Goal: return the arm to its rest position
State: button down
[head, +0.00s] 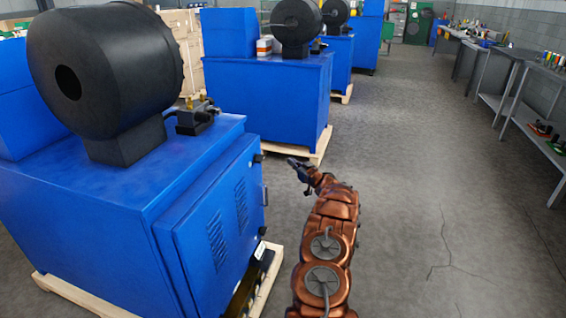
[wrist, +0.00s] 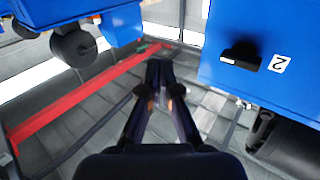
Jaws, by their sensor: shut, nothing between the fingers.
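My copper-coloured arm reaches forward over the floor, to the right of the nearest blue machine. My gripper (head: 299,168) is at its far end, close to the machine's right side in the head view. In the wrist view my gripper (wrist: 160,92) shows with its two dark fingers together and nothing between them. Beyond the fingers the wrist view shows grey floor and blue machine parts. I cannot tell the exact gap between gripper and machine.
The nearest blue machine (head: 105,205) with a black drum (head: 120,75) stands at left on a wooden pallet (head: 75,293). More blue machines (head: 270,95) stand behind it. A grey workbench (head: 530,95) lines the right wall. The aisle floor (head: 430,190) is clear.

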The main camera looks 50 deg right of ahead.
jog(key=shift+s+d, duration=0.25)
jog(key=shift+s, duration=0.25)
